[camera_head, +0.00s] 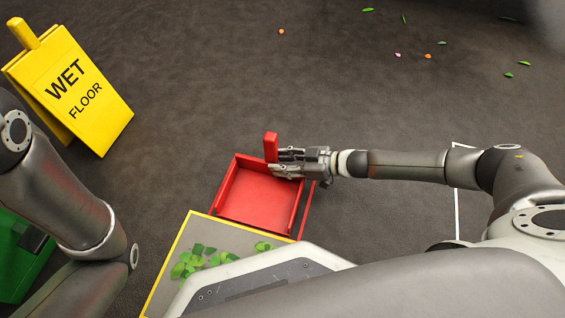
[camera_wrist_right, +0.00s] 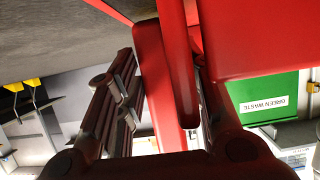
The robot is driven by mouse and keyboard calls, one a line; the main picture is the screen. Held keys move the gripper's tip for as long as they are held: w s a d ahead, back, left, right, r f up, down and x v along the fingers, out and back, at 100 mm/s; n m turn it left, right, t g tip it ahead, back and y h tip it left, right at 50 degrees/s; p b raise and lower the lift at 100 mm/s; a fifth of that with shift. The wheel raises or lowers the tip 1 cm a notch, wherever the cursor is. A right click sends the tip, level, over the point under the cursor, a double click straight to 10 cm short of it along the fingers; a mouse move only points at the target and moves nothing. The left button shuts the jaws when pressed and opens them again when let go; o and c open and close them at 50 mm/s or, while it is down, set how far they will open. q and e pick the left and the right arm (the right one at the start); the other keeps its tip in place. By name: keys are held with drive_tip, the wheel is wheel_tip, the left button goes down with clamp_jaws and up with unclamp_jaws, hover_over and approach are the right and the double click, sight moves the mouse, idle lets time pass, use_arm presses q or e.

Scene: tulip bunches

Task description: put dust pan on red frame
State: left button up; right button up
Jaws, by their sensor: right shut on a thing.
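The red dust pan (camera_head: 258,200) is in the middle of the head view, its open tray facing up and its handle (camera_head: 271,146) rising at the far side. My right gripper (camera_head: 275,163) is shut on the handle. The wrist view shows the red handle (camera_wrist_right: 160,85) between the fingers and the pan's broad red face (camera_wrist_right: 250,35). A thin red line of the red frame (camera_head: 306,212) shows on the floor just right of the pan; the pan hides most of the rest. I cannot tell whether the pan touches the floor. My left gripper is out of view.
A white frame edge (camera_head: 457,205) is at right. A yellow wet floor sign (camera_head: 75,90) stands at upper left, a green bin (camera_head: 20,250) at lower left. Leaves and petals lie at far right.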

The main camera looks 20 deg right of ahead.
drive_tip(key=shift+f, duration=0.15)
drive_tip(key=o, duration=1.1)
drive_tip(key=shift+o, duration=0.2)
drive_tip(key=shift+s+d+r, duration=0.1)
drive_tip(key=shift+d+r, duration=0.05)
drive_tip(key=shift+r, duration=0.15)
drive_tip(key=p+v, duration=0.7)
drive_tip(key=v, duration=0.4)
drive_tip(key=shift+s+d, duration=0.2)
drive_tip(key=shift+d, duration=0.05)
